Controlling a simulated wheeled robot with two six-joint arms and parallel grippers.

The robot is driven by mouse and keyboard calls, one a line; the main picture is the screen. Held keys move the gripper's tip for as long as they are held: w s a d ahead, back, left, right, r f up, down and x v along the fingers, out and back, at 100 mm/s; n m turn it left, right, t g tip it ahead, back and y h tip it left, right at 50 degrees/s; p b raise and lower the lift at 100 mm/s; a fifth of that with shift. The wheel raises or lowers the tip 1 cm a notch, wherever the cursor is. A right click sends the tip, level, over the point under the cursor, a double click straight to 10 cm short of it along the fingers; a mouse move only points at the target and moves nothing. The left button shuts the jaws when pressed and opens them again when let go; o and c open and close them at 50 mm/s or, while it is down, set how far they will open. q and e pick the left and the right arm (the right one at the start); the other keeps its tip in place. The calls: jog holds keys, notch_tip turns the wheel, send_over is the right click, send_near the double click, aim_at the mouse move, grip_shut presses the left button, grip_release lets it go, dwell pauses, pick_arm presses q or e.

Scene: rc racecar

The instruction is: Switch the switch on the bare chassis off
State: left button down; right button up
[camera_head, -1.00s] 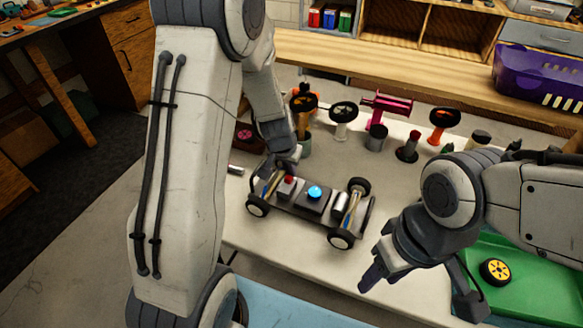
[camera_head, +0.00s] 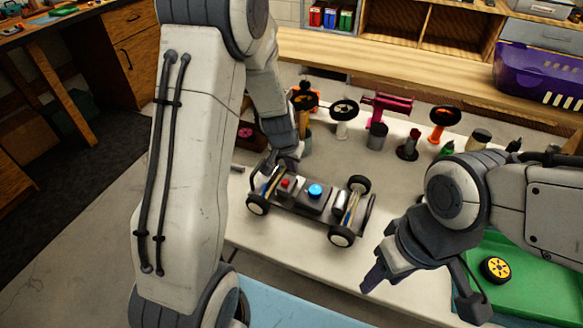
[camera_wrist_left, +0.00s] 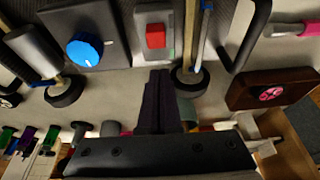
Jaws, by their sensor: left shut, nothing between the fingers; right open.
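The bare chassis (camera_head: 300,213) stands on its wheels on the light table in the head view. It carries a red switch (camera_head: 285,183) on a grey block and a blue knob (camera_head: 315,191) on a dark box. In the left wrist view the red switch (camera_wrist_left: 156,36) and the blue knob (camera_wrist_left: 85,50) show near the top. My left gripper (camera_head: 286,164) is shut and empty, just behind the switch block; its fingertips (camera_wrist_left: 160,75) point toward the red switch, and contact cannot be told. My right gripper (camera_head: 418,285) is open and empty, right of the chassis.
Several tools and wheels on stands, including an orange-rimmed wheel (camera_head: 443,118), line the table behind the chassis. A dark red box (camera_head: 246,137) sits at the back left. A green tray (camera_head: 535,290) with a yellow-hubbed wheel (camera_head: 496,269) lies at right.

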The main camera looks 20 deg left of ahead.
pick_arm(q)
jog(key=p+v, duration=0.1)
jog(key=v, duration=0.8)
jog(key=shift+w+r+p, duration=0.15)
jog(key=shift+r+p, duration=0.25)
jog(key=shift+r, duration=0.1)
jog(key=s+d+r+m+g+h+p, duration=0.1)
jog(key=s+d+r+m, duration=0.1)
jog(key=s+d+r, duration=0.35)
jog(key=s+d+r+m+g+p, duration=0.1)
jog(key=s+d+r+m+p, duration=0.1)
jog(key=s+d, duration=0.55)
jog(key=s+d+r+m+g+p, duration=0.1)
jog(key=s+d+r+m, duration=0.1)
jog(key=s, duration=1.1)
jog(key=shift+d+r+m+g, duration=0.3)
jog(key=shift+d+r+g, duration=0.1)
jog(key=shift+d, duration=0.35)
jog(key=shift+w, duration=0.1)
